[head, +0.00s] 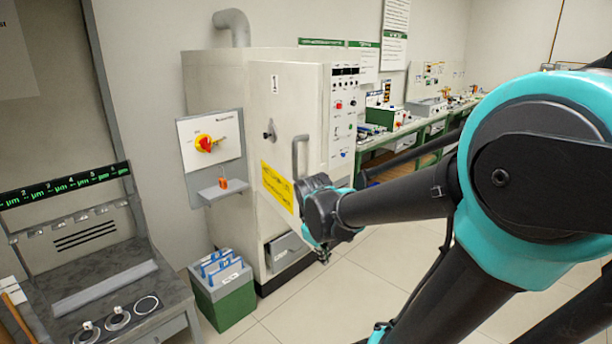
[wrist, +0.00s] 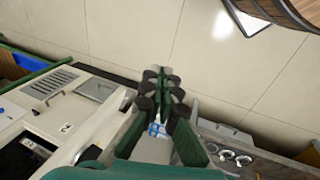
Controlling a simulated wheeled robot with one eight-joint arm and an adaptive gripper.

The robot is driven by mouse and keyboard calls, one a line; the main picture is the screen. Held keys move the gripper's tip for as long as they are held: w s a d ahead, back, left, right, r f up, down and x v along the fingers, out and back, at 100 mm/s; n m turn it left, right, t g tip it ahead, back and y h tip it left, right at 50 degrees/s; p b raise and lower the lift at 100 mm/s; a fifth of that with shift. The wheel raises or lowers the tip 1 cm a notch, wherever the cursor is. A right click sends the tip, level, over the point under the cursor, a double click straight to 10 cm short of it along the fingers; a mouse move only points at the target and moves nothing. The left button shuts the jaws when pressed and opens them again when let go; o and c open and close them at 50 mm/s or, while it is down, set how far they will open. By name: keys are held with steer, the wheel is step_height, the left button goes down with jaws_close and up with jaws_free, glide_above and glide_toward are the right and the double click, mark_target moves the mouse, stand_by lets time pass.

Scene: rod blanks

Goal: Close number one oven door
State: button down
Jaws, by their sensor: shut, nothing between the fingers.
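The tall cream oven (head: 215,90) stands at centre left in the head view. Its number one door (head: 272,110) carries a "1" label, a yellow notice and an upright grey handle (head: 300,150). I cannot tell whether the door is fully against its frame. My gripper (head: 322,256) hangs low, to the right of and below the handle, pointing down; in this view it overlaps the lower right part of the oven front. In the wrist view my gripper (wrist: 161,92) is shut and empty, its fingertips together. The handle is not recognisable in the wrist view.
A green bin with blue-handled items (head: 222,290) stands on the floor left of the oven. A wall switch box (head: 211,143) with a small shelf is above it. A gauge bench (head: 100,290) is at left. Green workbenches (head: 395,135) line the back.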

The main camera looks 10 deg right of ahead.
steer(key=w+a+r+n+h, duration=0.2)
steer(key=w+r+n, duration=0.15)
steer(key=r, duration=0.25)
steer(key=w+a+r+n+h, duration=0.1)
steer(key=w+a+r+n, duration=0.2)
steer(key=r+n, duration=0.15)
steer(key=n+h, duration=0.3)
steer(key=n, duration=0.4)
glide_toward(293, 176)
steer(key=s+r, duration=0.1)
steer(key=s, duration=0.2)
steer(key=x, duration=0.9)
steer(key=shift+w+d+f, duration=0.1)
steer(key=shift+d+f, duration=0.05)
steer(key=shift+w+d, duration=0.35)
steer(key=shift+d, duration=0.55)
steer(key=shift+w+d, duration=0.3)
steer(key=shift+d, duration=0.55)
steer(key=shift+d, duration=0.1)
